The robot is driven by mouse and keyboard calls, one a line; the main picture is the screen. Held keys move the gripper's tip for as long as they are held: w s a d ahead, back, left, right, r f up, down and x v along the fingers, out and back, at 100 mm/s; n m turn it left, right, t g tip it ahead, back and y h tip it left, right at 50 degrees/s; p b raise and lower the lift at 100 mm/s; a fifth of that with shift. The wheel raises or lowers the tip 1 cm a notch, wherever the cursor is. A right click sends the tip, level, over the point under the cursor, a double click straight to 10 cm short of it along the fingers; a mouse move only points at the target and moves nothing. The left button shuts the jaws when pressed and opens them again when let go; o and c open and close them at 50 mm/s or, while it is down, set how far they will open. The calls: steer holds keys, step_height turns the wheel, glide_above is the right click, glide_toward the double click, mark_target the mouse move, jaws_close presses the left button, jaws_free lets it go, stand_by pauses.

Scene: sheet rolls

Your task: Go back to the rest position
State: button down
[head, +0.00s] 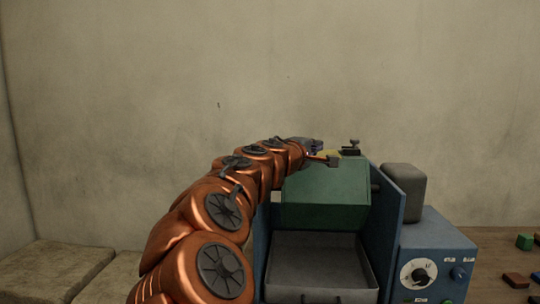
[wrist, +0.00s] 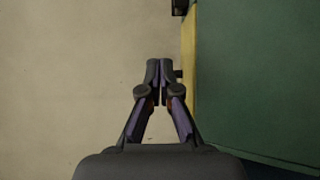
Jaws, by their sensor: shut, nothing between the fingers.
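My gripper (wrist: 159,66) is shut and empty in the wrist view, its fingertips together. It is beside a yellow edge strip (wrist: 188,100) and a green panel (wrist: 265,75) of the machine. In the head view my copper-coloured arm reaches up from the lower middle to the top of the machine, and the gripper end is small and partly hidden there. The green cover (head: 325,197) sits tilted between blue side walls (head: 385,225).
Below the green cover is a grey metal tray (head: 320,262). A blue control box (head: 435,262) with a dial stands on the right. Small coloured blocks (head: 525,242) lie on the table at far right. Pale slabs (head: 45,272) lie at left. The back wall is bare.

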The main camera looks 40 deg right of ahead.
steer(key=shift+s+a, duration=0.15)
steer(key=shift+s, duration=0.15)
steer(key=s+a+f+m+g+y+p, duration=0.1)
steer(key=s+a+f+m+y+p, duration=0.2)
steer(key=s+a+f+y, duration=0.45)
steer(key=s+a+f+m+g+y+p, duration=0.1)
steer(key=s+a+f+m+y+p, duration=0.3)
steer(key=a+f, duration=0.6)
steer(key=s+a+f+n+g+y, duration=0.1)
steer(key=s+a+f+y, duration=0.1)
steer(key=s+a, duration=0.3)
steer(key=s+a+f+n+g+y+p, duration=0.1)
steer(key=s+a+f, duration=0.4)
steer(key=a, duration=0.6)
steer(key=s+a+f+n+g+y, duration=0.2)
steer(key=s+a, duration=0.3)
steer(key=a, duration=0.3)
steer(key=shift+a+f+y+p, duration=0.25)
steer(key=shift+f+y+p, duration=0.2)
steer(key=shift+f, duration=0.45)
steer(key=shift+s+d, duration=0.1)
steer(key=shift+d, duration=0.1)
